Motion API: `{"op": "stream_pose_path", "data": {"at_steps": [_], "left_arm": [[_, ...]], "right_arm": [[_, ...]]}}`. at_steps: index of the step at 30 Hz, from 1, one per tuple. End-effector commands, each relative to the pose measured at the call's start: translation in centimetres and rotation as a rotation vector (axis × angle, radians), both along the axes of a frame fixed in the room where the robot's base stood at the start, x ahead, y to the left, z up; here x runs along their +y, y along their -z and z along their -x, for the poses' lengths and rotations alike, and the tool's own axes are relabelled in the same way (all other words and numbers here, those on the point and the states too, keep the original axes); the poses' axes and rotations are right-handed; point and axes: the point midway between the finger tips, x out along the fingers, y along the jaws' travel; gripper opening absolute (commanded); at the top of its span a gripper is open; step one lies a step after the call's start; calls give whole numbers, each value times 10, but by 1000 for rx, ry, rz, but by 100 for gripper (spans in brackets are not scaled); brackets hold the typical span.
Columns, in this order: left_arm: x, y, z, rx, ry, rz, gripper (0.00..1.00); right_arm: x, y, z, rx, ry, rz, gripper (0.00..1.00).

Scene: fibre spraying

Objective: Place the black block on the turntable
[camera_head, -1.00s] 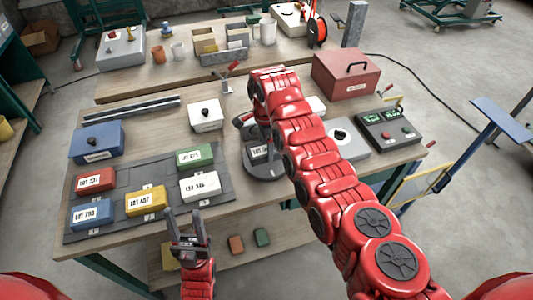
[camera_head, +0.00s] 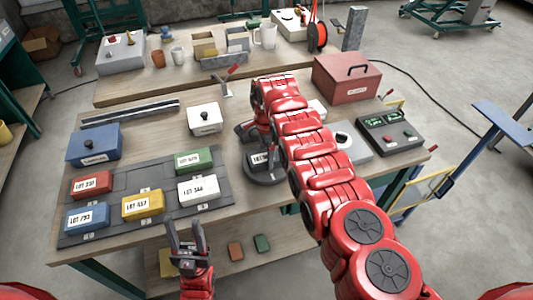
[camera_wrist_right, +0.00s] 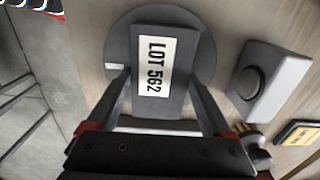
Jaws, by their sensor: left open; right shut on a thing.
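The black block (camera_wrist_right: 150,95) carries a white label reading LOT 562 and lies between the two fingers of my right gripper (camera_wrist_right: 160,95) in the right wrist view. The round dark turntable (camera_wrist_right: 122,48) is directly behind and under the block; I cannot tell whether they touch. In the head view the turntable (camera_head: 264,178) is partly hidden by my right arm, and the block (camera_head: 258,159) shows just above or on it. My left gripper (camera_head: 187,238) is open and empty at the table's front edge.
A dark mat (camera_head: 130,182) at left holds several coloured labelled blocks. A grey box with a black knob (camera_head: 345,138) and a control box (camera_head: 390,130) stand right of the turntable. A red case (camera_head: 345,78) is behind. A white box (camera_head: 204,118) stands left of the turntable.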

Motion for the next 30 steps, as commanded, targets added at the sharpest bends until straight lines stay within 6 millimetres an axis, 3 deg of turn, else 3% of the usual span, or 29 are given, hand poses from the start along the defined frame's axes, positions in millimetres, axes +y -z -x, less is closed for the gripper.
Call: {"op": "stream_pose_path", "data": {"at_steps": [1,3,14,19,24,27,30], "left_arm": [[0,2,0,0,0,0,50],[0,1,0,0,0,0,50],[0,-6,0,0,0,0,50],[0,-22,0,0,0,0,50],[0,3,0,0,0,0,50],[0,9,0,0,0,0,50],[0,11,0,0,0,0,50]], "right_arm": [[0,1,0,-1,0,0,88],[0,1,0,-1,0,0,100],[0,-9,-1,-3,0,0,100],[0,-40,-2,-6,-1,-2,100],[1,-74,-2,-7,-1,-1,100],[1,-97,-2,-7,-1,-1,100],[0,-108,-1,-2,0,0,100]]}}
